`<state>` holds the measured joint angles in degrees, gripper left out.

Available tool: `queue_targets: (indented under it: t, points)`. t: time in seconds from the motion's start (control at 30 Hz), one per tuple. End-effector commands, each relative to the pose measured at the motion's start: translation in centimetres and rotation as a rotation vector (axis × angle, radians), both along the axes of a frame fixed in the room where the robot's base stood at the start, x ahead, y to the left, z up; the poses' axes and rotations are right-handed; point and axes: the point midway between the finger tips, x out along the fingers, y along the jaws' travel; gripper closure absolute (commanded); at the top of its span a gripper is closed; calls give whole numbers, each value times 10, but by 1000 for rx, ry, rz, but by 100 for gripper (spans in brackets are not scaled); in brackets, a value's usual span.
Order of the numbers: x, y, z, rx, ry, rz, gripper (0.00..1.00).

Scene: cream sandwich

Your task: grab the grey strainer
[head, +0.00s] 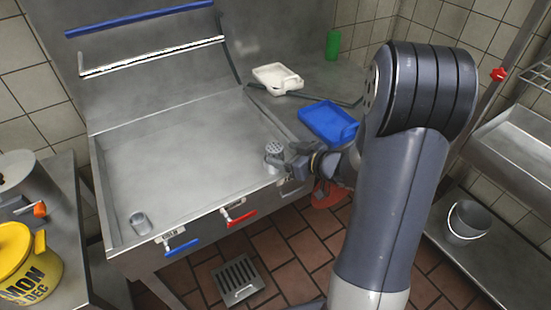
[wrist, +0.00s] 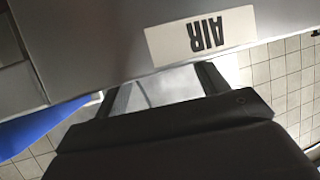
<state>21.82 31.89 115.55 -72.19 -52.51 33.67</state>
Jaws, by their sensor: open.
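A small grey cylinder with a dotted, perforated-looking top, which looks like the grey strainer (head: 273,151), stands at the front right corner of the metal basin in the head view. My gripper (head: 288,166) is just to its right, at the basin's front edge. Whether they touch is unclear. In the wrist view my gripper (wrist: 162,86) has its two dark fingers apart, with a bright pale surface showing between them. A grey metal surface with an upside-down "AIR" label (wrist: 201,35) fills the top. I cannot make out the strainer there.
A plain grey cup (head: 139,222) stands at the basin's front left. Blue (head: 182,247) and red (head: 239,218) handles stick out from the front. A blue tray (head: 328,121) and white tray (head: 278,79) lie right of the basin. A yellow pot (head: 28,265) stands at left.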

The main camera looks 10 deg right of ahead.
Motion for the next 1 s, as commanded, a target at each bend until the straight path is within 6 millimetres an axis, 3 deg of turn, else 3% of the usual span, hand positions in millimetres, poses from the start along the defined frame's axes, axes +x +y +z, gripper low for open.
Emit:
queue_targets:
  t: [0.2, 0.43, 1.0]
  points:
    - [18, 12, -10, 1, 1, 1, 31]
    - [19, 12, -10, 0, 0, -1, 31]
    - [19, 12, -10, 0, 0, -1, 77]
